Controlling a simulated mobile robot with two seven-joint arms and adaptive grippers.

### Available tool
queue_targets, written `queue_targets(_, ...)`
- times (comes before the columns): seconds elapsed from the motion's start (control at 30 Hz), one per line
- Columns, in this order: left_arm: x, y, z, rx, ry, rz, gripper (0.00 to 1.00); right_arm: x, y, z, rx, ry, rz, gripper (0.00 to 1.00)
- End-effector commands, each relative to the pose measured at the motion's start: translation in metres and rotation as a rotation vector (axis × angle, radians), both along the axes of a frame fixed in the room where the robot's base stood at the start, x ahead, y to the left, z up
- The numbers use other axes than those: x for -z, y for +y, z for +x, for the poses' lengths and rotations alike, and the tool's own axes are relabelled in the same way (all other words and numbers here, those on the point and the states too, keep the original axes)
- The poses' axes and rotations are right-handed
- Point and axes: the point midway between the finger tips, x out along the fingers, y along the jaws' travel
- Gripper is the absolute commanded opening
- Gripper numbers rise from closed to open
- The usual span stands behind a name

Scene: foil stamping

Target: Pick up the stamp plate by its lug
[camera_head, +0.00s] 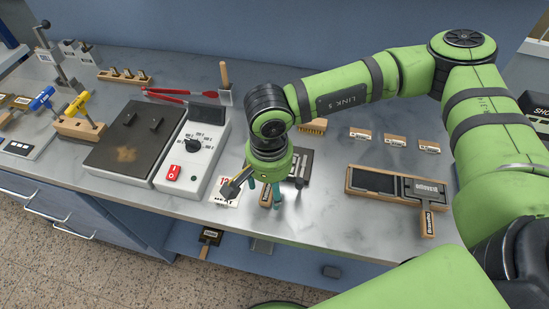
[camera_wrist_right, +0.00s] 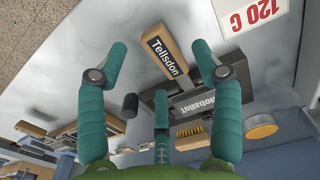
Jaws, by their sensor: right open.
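A dark grey stamp plate (camera_head: 304,163) lies on the marble worktop beside my right gripper (camera_head: 266,198). In the right wrist view the plate (camera_wrist_right: 182,108) carries pale mirrored-looking lettering. I cannot tell whether a finger touches the lug. The fingers partly cover the plate. My left gripper is not in view.
A hot plate (camera_head: 125,140) and a controller box (camera_head: 192,150) with a red switch stand left. A printed card (camera_head: 226,188) lies by the gripper. A wooden tray (camera_head: 356,190) with a second labelled plate (camera_head: 424,189) lies right. Clear marble lies between.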

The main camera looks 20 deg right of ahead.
Motion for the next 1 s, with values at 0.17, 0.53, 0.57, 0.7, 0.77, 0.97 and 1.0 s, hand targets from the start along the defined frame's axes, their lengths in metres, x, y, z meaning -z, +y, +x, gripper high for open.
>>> queue_targets(0.17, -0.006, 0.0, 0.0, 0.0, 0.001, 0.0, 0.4, 0.015, 0.001, 0.0, 0.0, -0.001, 0.001, 0.66)
queue_targets(0.53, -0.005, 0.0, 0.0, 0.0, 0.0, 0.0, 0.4, 0.017, 0.001, 0.0, 0.0, -0.001, 0.003, 0.02)
queue_targets(0.57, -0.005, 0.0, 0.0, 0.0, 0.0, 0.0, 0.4, 0.017, 0.001, 0.0, 0.0, -0.001, 0.003, 0.0)
queue_targets(0.7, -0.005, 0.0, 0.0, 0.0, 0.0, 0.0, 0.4, 0.016, 0.001, 0.001, 0.0, -0.004, 0.004, 0.0)
queue_targets(0.77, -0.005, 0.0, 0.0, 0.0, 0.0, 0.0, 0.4, 0.016, 0.001, 0.001, 0.0, -0.004, 0.004, 0.0)
queue_targets(0.97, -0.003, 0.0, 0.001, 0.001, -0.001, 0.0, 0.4, 0.013, 0.001, 0.001, 0.001, -0.004, 0.003, 0.0)
queue_targets(1.0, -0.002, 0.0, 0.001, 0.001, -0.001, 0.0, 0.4, 0.011, 0.001, 0.002, 0.001, -0.006, 0.003, 0.0)
